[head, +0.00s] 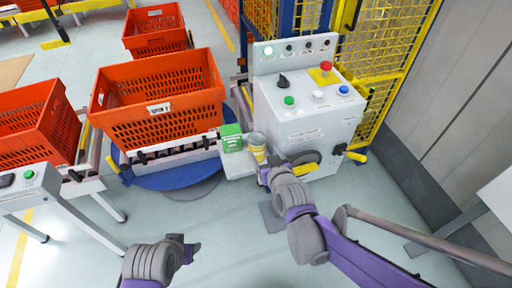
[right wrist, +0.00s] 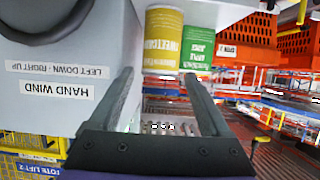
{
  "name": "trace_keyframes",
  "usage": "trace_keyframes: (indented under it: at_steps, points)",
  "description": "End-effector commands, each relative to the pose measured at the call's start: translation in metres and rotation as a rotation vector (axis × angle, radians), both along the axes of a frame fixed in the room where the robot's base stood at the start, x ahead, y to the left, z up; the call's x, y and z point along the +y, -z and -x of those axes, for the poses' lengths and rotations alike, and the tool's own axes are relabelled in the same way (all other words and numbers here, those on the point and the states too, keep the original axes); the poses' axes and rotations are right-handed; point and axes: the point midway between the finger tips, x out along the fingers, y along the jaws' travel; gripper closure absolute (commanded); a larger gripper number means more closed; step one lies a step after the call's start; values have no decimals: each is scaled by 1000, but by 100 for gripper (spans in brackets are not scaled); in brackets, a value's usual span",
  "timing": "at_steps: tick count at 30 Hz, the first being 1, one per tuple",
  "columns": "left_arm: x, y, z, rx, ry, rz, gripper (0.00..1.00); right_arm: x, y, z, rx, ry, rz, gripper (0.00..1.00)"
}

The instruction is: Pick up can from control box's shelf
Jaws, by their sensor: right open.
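The can (head: 258,151), yellow with a pale band, stands on the small shelf (head: 237,168) on the left side of the white control box (head: 307,113). In the right wrist view, which looks upside down, the yellow can (right wrist: 163,42) stands beside a green juice carton (right wrist: 199,48). My right gripper (head: 263,175) is close in front of the can in the head view. Its two fingers (right wrist: 160,76) are apart with nothing between them, and the can is just beyond the tips. My left gripper (head: 192,249) is low, away from the shelf; its jaw opening is unclear.
The green carton (head: 231,138) is immediately left of the can. The box's hand wheel (head: 305,165) with a yellow handle is close right of my right gripper. Orange totes (head: 160,105) stand on rollers to the left. Open floor lies in front.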

Motion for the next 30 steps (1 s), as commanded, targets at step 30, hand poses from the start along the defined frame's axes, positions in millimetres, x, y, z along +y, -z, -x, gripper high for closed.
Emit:
trace_keyframes:
  at_steps: [30]
  points:
    - [0, 0, 0, 0, 0, 0, 50, 18, 17, -55, 1, 0, 0, 56]
